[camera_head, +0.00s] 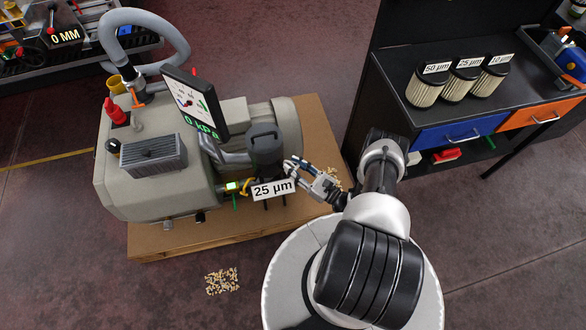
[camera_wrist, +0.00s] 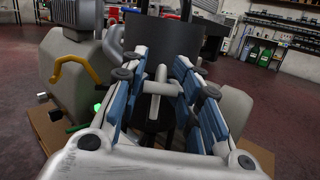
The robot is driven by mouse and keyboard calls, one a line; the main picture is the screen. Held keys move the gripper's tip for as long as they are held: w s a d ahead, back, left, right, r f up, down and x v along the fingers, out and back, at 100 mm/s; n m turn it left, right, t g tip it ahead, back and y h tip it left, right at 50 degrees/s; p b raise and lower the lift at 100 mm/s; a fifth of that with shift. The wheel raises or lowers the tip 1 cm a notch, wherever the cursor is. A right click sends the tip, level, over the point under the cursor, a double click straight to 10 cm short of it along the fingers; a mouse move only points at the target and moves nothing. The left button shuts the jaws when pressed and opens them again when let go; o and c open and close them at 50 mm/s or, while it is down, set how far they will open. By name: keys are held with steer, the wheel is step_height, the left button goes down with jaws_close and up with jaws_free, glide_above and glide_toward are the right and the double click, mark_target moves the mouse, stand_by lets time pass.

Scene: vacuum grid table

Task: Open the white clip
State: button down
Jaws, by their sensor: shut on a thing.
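The white clip (camera_wrist: 155,88) is a pale T-shaped piece between the blue-padded fingers in the wrist view. It sits against the dark filter housing (camera_head: 265,145), which stands at the right of the beige vacuum pump (camera_head: 150,185). My gripper (camera_head: 297,168) reaches the housing's right side from the lower right. It is shut on the clip, with one finger on each side of it in the wrist view (camera_wrist: 158,78). In the head view the gripper hides most of the clip, so I cannot tell its exact angle there.
The pump stands on a brown board (camera_head: 200,240). A "25 µm" label (camera_head: 274,189) is just below the housing. A yellow handle (camera_wrist: 75,70) is left of the gripper. Several spare filters (camera_head: 461,80) stand on the dark bench at right. Loose pellets (camera_head: 222,281) lie on the floor.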

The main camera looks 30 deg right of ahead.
steer(key=shift+s+d+f+t+b, duration=0.2)
steer(key=shift+s+f+t+b, duration=0.15)
steer(key=shift+t+b, duration=0.35)
steer(key=shift+d+r+y, duration=0.1)
steer(key=shift+r+y, duration=0.05)
steer(key=shift+y, duration=0.15)
steer(key=c, duration=1.5)
jaws_free()
steer(key=o, duration=0.4)
steer(key=shift+s, duration=0.1)
steer(key=shift+o, duration=0.2)
steer(key=r+v, duration=0.2)
steer(key=v, duration=1.4)
steer(key=shift+s+d+r, duration=0.2)
steer(key=shift+s+r, duration=0.1)
steer(key=shift+s, duration=0.3)
